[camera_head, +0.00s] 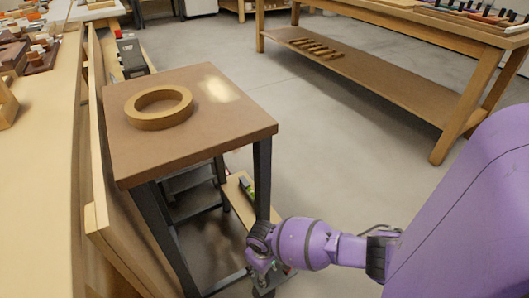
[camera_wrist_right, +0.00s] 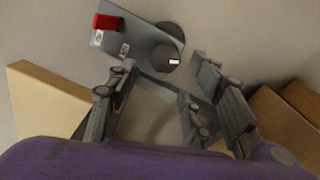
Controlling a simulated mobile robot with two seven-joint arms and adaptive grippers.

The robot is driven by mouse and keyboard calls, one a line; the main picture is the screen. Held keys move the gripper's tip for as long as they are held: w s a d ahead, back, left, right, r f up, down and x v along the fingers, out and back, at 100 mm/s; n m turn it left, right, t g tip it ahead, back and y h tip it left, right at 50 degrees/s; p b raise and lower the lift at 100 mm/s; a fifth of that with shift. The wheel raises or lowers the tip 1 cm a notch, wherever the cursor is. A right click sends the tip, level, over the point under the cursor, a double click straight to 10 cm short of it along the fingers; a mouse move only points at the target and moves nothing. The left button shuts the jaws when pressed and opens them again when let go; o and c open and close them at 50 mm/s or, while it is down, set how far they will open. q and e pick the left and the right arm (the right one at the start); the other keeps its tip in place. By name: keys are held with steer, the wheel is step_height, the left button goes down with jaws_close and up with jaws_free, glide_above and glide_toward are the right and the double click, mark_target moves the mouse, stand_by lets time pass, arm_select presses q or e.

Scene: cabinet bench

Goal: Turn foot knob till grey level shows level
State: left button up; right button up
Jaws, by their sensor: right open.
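In the head view my right gripper (camera_head: 262,272) is low beside the front right leg of a small brown-topped stand (camera_head: 225,112). In the right wrist view its fingers (camera_wrist_right: 160,100) are spread apart with nothing held between them. Beyond the fingertips is a dark round disc (camera_wrist_right: 171,58) with a small white mark, perhaps the foot knob. A grey plate (camera_wrist_right: 135,45) with a red block (camera_wrist_right: 107,22) and small labels adjoins it. I cannot tell for sure which thing is the grey level, nor read any level. My left gripper is out of view.
A tan ring (camera_head: 158,120) lies on the stand's top. A wooden board (camera_head: 236,198) with a small dark and green item is low behind the front leg. A long bench (camera_head: 45,130) runs along the left. Open floor (camera_head: 330,130) lies right of the stand.

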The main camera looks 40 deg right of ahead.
step_height(320, 180, up, 5)
steer(key=shift+r, duration=0.15)
stand_by(0.6)
